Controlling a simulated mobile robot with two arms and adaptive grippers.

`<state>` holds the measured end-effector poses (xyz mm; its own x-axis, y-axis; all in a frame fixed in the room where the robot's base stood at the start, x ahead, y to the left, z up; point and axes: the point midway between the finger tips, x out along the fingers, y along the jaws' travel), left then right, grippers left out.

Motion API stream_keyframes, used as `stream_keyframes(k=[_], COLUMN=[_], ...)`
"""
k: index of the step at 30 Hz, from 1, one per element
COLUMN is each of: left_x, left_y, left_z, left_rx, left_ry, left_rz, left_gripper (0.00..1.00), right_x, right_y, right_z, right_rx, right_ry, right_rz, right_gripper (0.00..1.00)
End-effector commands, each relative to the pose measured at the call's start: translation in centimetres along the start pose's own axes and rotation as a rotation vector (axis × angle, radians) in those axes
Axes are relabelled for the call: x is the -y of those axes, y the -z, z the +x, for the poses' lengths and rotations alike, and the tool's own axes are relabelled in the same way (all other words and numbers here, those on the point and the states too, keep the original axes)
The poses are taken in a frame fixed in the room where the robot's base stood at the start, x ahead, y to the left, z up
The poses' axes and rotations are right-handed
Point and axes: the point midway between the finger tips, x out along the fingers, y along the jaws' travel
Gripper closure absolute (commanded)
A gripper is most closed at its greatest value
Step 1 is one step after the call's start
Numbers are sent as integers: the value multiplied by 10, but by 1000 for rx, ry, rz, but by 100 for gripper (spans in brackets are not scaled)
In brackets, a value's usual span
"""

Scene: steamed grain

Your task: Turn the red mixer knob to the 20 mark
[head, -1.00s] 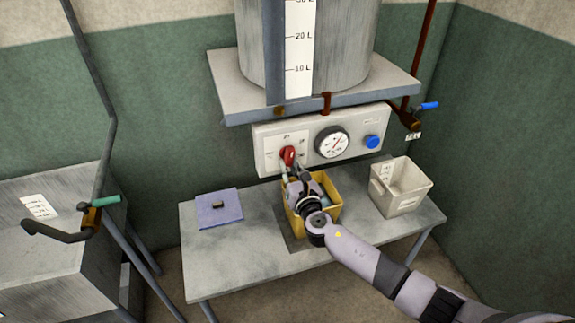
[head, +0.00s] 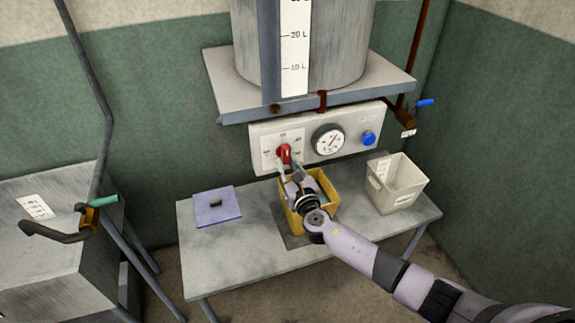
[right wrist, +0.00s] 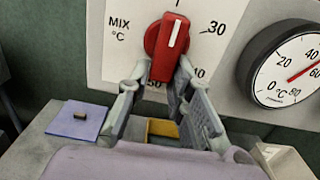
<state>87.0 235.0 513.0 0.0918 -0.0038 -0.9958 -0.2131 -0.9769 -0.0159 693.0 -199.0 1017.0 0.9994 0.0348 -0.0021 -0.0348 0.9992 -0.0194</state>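The red mixer knob (head: 285,153) is on the white control panel, and it also shows in the right wrist view (right wrist: 163,48). Its white pointer line leans slightly right of vertical, close to the top tick, whose number is cut off. The 30 is at its upper right, the 40 at its lower right. My right gripper (right wrist: 163,70) has its fingers apart, one on each side of the knob's lower end, with a small gap seeming to show; light contact cannot be ruled out. In the head view my right gripper (head: 288,172) hides part of the panel's lower edge. My left gripper is out of view.
A round gauge (head: 329,140) and a blue button (head: 368,138) are right of the knob. A yellow bin (head: 328,190) is under my right gripper. A white bin (head: 407,190) and a blue pad (head: 207,211) stand on the table (head: 240,258). A shelf holds the tank above.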

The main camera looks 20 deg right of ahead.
Motion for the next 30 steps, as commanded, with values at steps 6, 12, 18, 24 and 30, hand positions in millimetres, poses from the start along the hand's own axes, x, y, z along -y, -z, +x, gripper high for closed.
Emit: stream_keyframes(k=[6, 12, 18, 24, 30], left_x=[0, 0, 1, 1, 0], left_y=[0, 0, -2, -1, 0], left_z=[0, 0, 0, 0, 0], left_rx=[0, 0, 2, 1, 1], left_ry=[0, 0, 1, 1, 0], left_rz=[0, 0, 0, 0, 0], left_gripper=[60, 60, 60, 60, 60], right_x=[0, 0, 0, 0, 0], right_y=[-1, -1, -1, 1, 1], right_z=[0, 0, -4, -36, -80], right_rx=[1, 2, 1, -1, -1], right_ry=[0, 1, 0, -1, -1], right_rz=[2, 4, 4, 4, 3], right_gripper=[64, 62, 62, 62, 62])
